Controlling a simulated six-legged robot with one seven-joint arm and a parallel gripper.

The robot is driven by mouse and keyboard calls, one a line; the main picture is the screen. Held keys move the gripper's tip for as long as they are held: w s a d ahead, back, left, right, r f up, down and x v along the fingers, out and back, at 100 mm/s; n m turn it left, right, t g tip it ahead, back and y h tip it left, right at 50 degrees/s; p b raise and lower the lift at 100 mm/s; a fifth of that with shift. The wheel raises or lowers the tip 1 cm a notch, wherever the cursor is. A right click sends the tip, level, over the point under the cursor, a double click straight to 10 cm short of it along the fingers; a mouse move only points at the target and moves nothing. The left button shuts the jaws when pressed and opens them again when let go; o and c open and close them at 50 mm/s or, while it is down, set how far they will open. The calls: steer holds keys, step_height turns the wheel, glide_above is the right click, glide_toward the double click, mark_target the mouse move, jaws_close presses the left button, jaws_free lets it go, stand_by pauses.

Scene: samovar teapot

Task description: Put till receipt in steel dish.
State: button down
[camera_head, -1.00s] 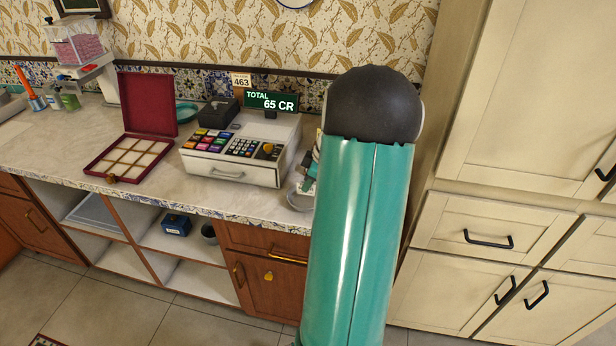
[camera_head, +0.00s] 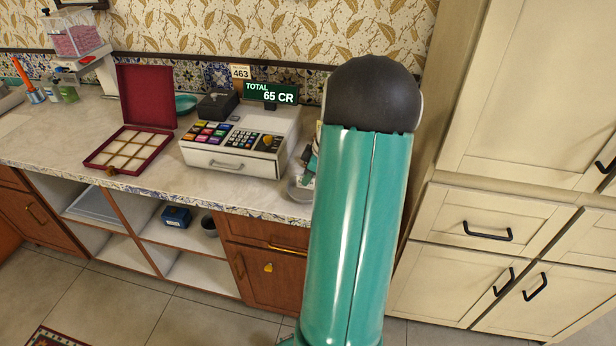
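A grey metal dish, which looks like the steel dish (camera_head: 299,191), stands on the counter right of the cash register. My teal arm hides its right part. A small part of what looks like my gripper (camera_head: 309,166) shows at the arm's left edge, just above the dish. Its fingertips are hidden or too small to make out, so I cannot tell whether it is open or holds anything. I cannot make out the till receipt.
The cash register (camera_head: 243,143) stands left of the dish, with a dark box (camera_head: 217,104) behind it. An open red case (camera_head: 130,150) lies farther left. The counter (camera_head: 60,146) has free room in front. Cream cupboards (camera_head: 480,235) stand to the right.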

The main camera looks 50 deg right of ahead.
steer(key=c, duration=1.2)
jaws_free()
steer(key=shift+c, duration=0.2)
steer(key=shift+r, duration=3.5)
